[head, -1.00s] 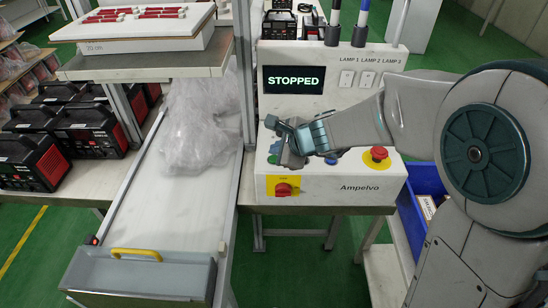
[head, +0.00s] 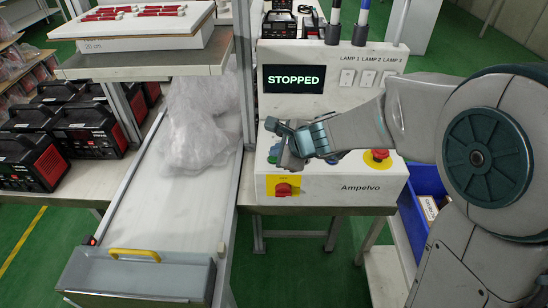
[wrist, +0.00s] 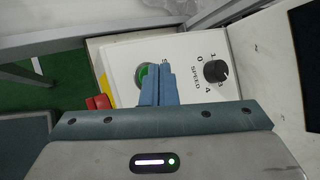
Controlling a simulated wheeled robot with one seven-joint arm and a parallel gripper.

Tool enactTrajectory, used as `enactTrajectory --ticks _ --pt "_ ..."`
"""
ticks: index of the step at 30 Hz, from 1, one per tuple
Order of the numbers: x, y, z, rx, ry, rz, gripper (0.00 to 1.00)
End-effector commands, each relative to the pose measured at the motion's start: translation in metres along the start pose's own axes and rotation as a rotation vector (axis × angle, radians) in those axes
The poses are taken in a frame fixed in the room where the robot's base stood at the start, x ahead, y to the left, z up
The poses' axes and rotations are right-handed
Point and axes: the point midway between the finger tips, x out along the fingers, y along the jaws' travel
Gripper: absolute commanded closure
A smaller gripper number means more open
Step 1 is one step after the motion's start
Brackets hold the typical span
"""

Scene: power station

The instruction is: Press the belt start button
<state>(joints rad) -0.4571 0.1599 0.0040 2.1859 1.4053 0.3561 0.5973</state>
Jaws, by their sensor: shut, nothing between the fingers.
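The white control box (head: 345,188) marked Ampelvo stands on a bench, with a display (head: 293,79) above it reading STOPPED. In the wrist view a round green button (wrist: 142,76) with a pale rim sits on the panel, its right part hidden behind my fingers. My gripper (head: 290,160) is over the left part of the panel and hides some controls in the head view. Its blue fingers (wrist: 158,70) are together and empty, with their tips beside or over the green button. I cannot tell whether they touch it.
A black SPEED knob (wrist: 215,71) is right of the fingers in the wrist view. A red emergency button (head: 379,155) sits at the panel's right, and a red switch (head: 284,188) is on the front. The conveyor (head: 178,215) carrying clear plastic bags (head: 192,125) is at left.

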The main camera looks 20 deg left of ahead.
Motion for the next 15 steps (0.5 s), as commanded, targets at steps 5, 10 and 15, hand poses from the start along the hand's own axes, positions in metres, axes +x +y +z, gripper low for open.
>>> enactTrajectory --ticks 5,10,15 --pt "0.0016 0.0012 -0.0012 0.0 0.0 0.0 1.0" --pt "0.0029 0.0021 -0.0021 0.0 0.0 0.0 1.0" --pt "0.0042 0.003 -0.0031 0.0 0.0 0.0 1.0"
